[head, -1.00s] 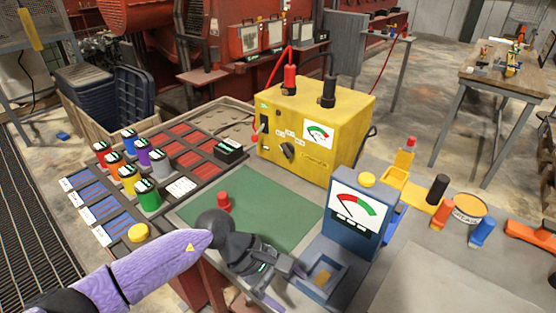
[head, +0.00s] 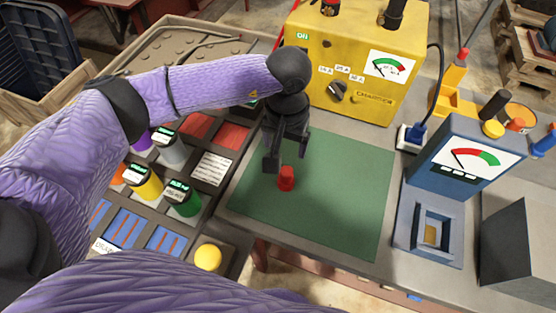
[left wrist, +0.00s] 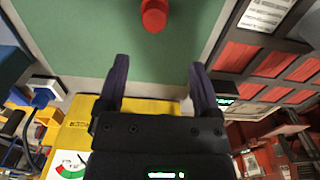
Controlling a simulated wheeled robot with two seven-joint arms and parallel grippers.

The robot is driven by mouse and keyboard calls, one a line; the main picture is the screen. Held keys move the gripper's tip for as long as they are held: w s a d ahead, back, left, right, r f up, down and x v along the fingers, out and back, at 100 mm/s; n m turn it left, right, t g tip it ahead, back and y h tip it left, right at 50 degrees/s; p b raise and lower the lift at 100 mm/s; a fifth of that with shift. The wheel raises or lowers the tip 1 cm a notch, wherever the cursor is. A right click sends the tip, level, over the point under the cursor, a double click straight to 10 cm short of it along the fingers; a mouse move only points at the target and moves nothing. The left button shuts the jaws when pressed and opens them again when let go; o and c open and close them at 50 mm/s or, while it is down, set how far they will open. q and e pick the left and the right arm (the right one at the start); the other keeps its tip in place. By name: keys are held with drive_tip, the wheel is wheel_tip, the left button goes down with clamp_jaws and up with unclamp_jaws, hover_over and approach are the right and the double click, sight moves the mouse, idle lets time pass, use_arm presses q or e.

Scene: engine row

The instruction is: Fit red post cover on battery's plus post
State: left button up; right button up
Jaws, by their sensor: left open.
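A small red post cover (head: 286,178) stands on the green mat (head: 340,200). My left gripper (head: 287,162) is over the mat just behind the cover, open, fingers pointing down. In the left wrist view the red cover (left wrist: 154,15) lies beyond the two open fingertips (left wrist: 160,66), at the top edge, with nothing between the fingers. I cannot make out a battery with a plus post. The yellow charger (head: 350,60) carries a red piece (head: 330,8) and a black piece (head: 395,14) on top, both cut by the frame. My right gripper is not in view.
A blue-grey tester (head: 465,160) with a dial stands right of the mat. Left are a yellow cell (head: 146,186), a green cell (head: 183,203) and other cells in a rack. A yellow button (head: 208,257) is near the front edge. The mat's right side is clear.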

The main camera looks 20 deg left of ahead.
sight(287, 170)
use_arm(q)
drive_tip(key=f, duration=0.3)
drive_tip(key=f+b, duration=0.1)
drive_tip(key=f, duration=0.2)
drive_tip(key=d+f, duration=0.1)
drive_tip(key=f, duration=0.2)
drive_tip(key=shift+s+f, duration=0.25)
drive_tip(key=shift+s, duration=0.15)
drive_tip(key=shift+a, duration=0.1)
clamp_jaws()
